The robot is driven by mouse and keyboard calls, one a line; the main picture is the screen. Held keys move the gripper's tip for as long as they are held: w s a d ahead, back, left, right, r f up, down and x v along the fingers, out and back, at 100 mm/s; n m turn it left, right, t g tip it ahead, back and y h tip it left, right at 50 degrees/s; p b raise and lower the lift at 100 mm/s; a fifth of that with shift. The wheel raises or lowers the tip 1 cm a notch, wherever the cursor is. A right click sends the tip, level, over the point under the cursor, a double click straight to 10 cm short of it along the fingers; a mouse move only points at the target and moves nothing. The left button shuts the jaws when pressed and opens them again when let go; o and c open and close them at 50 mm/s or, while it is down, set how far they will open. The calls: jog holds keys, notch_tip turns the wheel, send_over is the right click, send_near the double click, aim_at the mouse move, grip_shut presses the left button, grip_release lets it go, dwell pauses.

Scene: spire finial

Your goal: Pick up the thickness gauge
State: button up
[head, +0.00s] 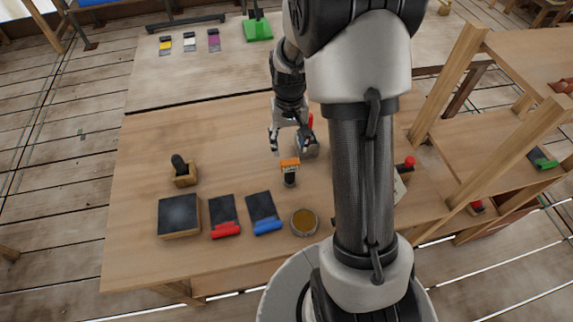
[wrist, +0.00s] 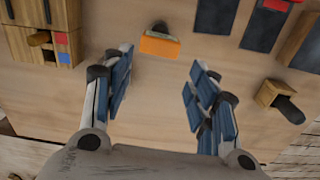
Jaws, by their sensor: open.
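A small item with an orange block and a dark grey rounded end, which looks like the thickness gauge (head: 289,168), is on the wooden bench near its middle. In the wrist view the gauge (wrist: 160,44) is beyond the fingertips, between the lines of the two fingers, orange side toward me. My gripper (head: 288,145) is open and empty, close to the gauge on its far side in the head view. In the wrist view my gripper (wrist: 160,75) shows both fingers spread with clear bench between them. No contact with the gauge shows.
A wooden holder with a dark handle (head: 184,174), a dark block (head: 179,215), a red-ended pad (head: 224,216), a blue-ended pad (head: 263,212) and a round tin (head: 304,222) are nearby. A wooden box (wrist: 20,48) is left in the wrist view. My arm hides bench right.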

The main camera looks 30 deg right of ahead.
aim_at(290, 173)
notch_tip(290, 173, down, 10)
jog(key=shift+r+b, duration=0.15)
jog(key=shift+b, duration=0.95)
jog(key=f, duration=0.1)
jog(key=f+b, duration=0.1)
jog(key=f, duration=0.1)
jog(key=f+b, duration=0.1)
jog(key=f, duration=0.1)
jog(key=shift+s+f, duration=0.1)
jog(key=shift+s, duration=0.25)
jog(key=c, duration=0.9)
